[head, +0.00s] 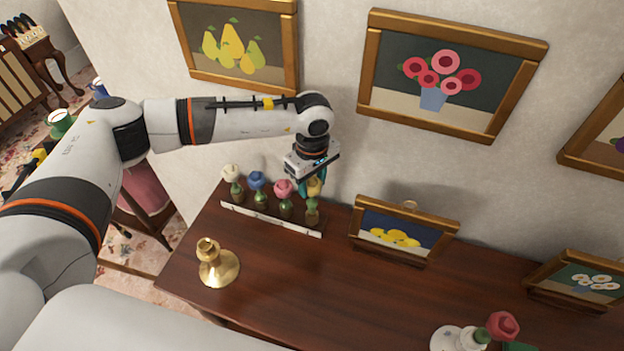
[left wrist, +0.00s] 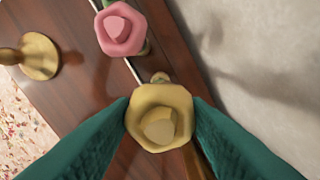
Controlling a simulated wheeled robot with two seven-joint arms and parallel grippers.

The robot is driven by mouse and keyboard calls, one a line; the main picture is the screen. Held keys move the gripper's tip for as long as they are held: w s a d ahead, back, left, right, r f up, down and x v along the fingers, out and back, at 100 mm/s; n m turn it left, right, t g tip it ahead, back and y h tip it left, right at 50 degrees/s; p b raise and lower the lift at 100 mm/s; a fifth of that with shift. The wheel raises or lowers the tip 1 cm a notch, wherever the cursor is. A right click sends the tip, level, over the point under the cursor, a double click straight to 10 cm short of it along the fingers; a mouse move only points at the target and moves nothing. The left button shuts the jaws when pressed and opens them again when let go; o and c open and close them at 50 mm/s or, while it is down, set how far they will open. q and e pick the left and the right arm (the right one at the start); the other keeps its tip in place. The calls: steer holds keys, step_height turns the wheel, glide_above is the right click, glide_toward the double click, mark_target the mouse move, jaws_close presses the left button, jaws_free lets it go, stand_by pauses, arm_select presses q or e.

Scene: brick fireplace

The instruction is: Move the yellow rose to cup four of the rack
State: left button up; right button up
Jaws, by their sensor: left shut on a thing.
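The rack (head: 270,219) is a long low holder with a pale front on the dark wooden surface. From left it holds a white rose (head: 231,172), a blue rose (head: 256,180) and a pink rose (head: 283,188), which also shows in the left wrist view (left wrist: 121,30). My left gripper (head: 313,187) is over the rack's right end, its teal fingers shut on the yellow rose (left wrist: 160,118). The rose is upright at the fourth place, with green (head: 312,206) below it. Whether it is fully seated is hidden. My right gripper is out of view.
A brass candlestick (head: 217,266) stands in front of the rack. A framed lemon picture (head: 403,232) stands to its right, close to the wall. A red rose (head: 502,326) is at the lower right. A daisy picture (head: 578,279) stands further right. The middle of the surface is clear.

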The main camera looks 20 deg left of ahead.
arm_select(q)
steer(key=shift+b, duration=0.35)
steer(key=shift+b, duration=0.65)
stand_by(1.2)
steer(key=shift+f+b, duration=2.15)
steer(key=o, duration=0.9)
steer(key=shift+r, duration=0.1)
step_height(320, 180, up, 12)
steer(key=shift+b, duration=1.05)
